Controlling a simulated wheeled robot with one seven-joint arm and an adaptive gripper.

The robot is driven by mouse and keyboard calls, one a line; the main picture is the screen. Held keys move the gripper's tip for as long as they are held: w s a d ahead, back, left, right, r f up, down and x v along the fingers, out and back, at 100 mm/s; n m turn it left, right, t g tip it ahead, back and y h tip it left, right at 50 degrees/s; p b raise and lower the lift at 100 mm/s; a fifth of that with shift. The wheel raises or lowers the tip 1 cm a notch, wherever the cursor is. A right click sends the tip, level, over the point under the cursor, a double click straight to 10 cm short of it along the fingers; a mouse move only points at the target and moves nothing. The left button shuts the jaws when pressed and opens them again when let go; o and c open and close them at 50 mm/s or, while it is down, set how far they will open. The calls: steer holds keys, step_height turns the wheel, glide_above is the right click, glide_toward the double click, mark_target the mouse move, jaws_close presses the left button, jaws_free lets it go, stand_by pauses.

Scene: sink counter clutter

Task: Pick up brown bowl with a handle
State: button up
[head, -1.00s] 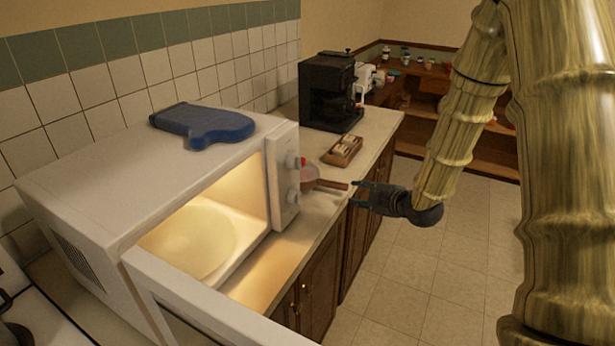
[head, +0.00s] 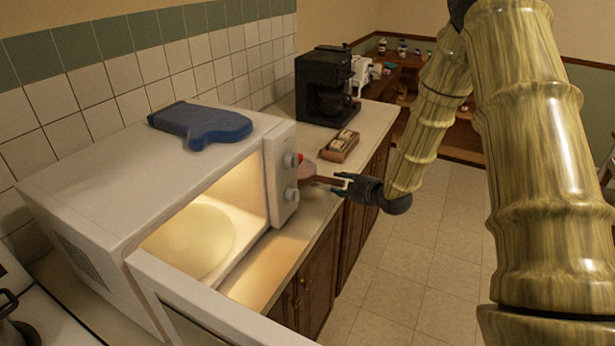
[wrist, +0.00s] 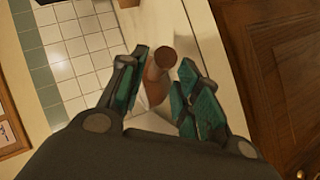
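The brown bowl (head: 307,171) is on the counter just beyond the microwave's right side, partly hidden by the microwave's control panel. Its brown handle (head: 323,180) points right, toward the counter's front edge. My gripper (head: 339,183) is at the handle's end in the head view. In the wrist view, the round handle end (wrist: 165,57) shows between the two fingers of my gripper (wrist: 163,65). The fingers are apart, with a gap on either side of the handle. The bowl's body is mostly hidden in the wrist view.
A white microwave (head: 90,185) with its door (head: 210,310) open stands at the front left. A blue oven mitt (head: 202,124) lies on top. A small wooden box (head: 340,146) and a black coffee machine (head: 322,88) are farther back. The floor (head: 420,270) to the right is clear.

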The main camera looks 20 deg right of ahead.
steer(key=shift+p+x, duration=0.3)
steer(key=shift+x, duration=1.1)
jaws_close()
steer(key=shift+r, duration=0.1)
